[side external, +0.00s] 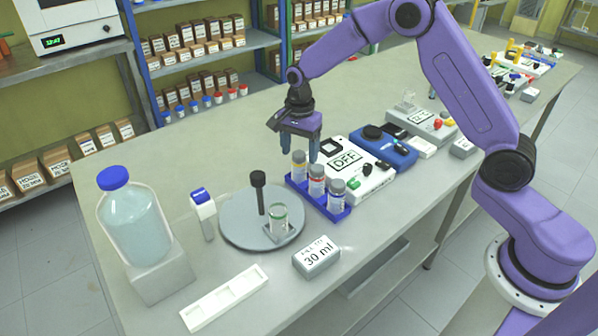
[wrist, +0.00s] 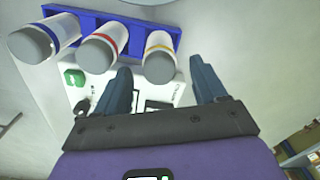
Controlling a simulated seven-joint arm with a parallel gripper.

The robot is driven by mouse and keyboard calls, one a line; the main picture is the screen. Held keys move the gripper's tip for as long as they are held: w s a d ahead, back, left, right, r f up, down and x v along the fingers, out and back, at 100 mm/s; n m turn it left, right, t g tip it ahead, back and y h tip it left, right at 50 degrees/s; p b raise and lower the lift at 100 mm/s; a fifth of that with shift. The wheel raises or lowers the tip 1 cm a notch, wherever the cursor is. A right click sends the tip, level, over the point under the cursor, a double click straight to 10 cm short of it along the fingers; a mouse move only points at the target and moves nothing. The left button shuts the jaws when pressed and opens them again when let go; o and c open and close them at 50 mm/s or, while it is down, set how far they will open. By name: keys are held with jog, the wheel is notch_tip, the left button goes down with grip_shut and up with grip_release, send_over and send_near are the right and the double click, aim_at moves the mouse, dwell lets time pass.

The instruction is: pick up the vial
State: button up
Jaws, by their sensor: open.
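Three capped vials stand in a row in a blue rack on the bench. In the side view the yellow-banded vial (side external: 299,165) is at the far end, the red-banded vial (side external: 317,180) is in the middle and the blue-banded vial (side external: 336,195) is nearest. The blue rack (side external: 340,216) also shows in the wrist view (wrist: 163,42). My gripper (side external: 299,148) is open and empty, above and by the yellow-banded vial. In the wrist view my gripper (wrist: 162,82) has its fingers apart, with the grey cap of the yellow-banded vial (wrist: 159,67) just beyond and between them.
A white device marked DFF (side external: 362,172) and a blue device (side external: 384,147) stand right of the rack. A round grey plate (side external: 238,229) with a small beaker (side external: 278,221) is to the left. A large blue-capped bottle (side external: 133,222) stands at the left. A 30 ml block (side external: 317,257) lies in front.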

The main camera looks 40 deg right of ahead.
aim_at(300, 162)
notch_tip(300, 162, down, 4)
jog(key=shift+f, duration=0.15)
jog(key=c, duration=1)
jog(key=shift+c, duration=0.2)
